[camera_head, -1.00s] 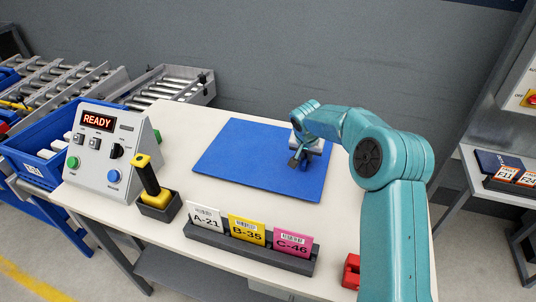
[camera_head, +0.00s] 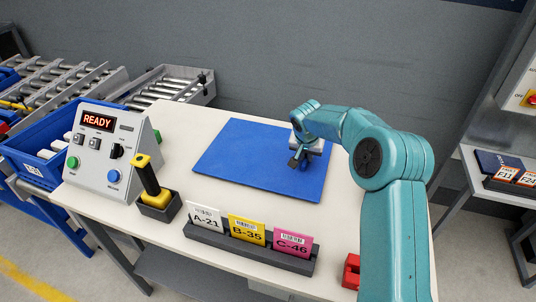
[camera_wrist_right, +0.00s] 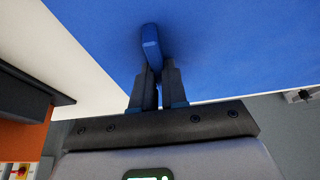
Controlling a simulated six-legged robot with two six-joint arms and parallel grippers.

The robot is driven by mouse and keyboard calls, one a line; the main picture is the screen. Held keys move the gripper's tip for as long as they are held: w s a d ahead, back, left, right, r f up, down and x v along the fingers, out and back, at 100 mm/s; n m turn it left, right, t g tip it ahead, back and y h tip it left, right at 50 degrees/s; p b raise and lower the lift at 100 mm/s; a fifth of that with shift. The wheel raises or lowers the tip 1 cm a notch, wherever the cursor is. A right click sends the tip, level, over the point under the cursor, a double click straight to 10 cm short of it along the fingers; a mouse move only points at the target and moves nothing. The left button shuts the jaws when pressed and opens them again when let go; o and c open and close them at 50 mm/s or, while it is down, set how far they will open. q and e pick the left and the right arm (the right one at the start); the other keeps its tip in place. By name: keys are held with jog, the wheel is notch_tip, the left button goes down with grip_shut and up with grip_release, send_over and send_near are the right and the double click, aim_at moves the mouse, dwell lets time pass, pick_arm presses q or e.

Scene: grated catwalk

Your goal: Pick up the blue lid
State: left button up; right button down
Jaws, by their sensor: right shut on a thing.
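The blue lid (camera_head: 245,155) is a large flat rectangular panel lying on the pale table. Its blue grip (camera_wrist_right: 151,42) stands out from the panel in the right wrist view, where the lid (camera_wrist_right: 225,50) fills much of the picture. My right gripper (camera_head: 297,160) is over the right part of the lid. In the wrist view, the fingers of this gripper (camera_wrist_right: 156,85) are close together on the grip. In the head view the grip is hidden behind the gripper. My left gripper is not in view.
A control box (camera_head: 108,150) reading READY stands at the table's left, beside a yellow-topped joystick (camera_head: 148,180). A rack with label cards (camera_head: 245,247) lies along the front edge. A red object (camera_head: 351,271) sits by my right arm. Blue bins and roller conveyors are at left.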

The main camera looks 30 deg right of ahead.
dwell(0.5)
jog(key=shift+r+p, duration=0.1)
jog(key=shift+p, duration=0.25)
jog(key=shift+r, duration=0.35)
notch_tip(320, 180, up, 18)
jog(key=p, duration=1)
jog(key=shift+f, duration=0.25)
jog(key=shift+w+f, duration=0.1)
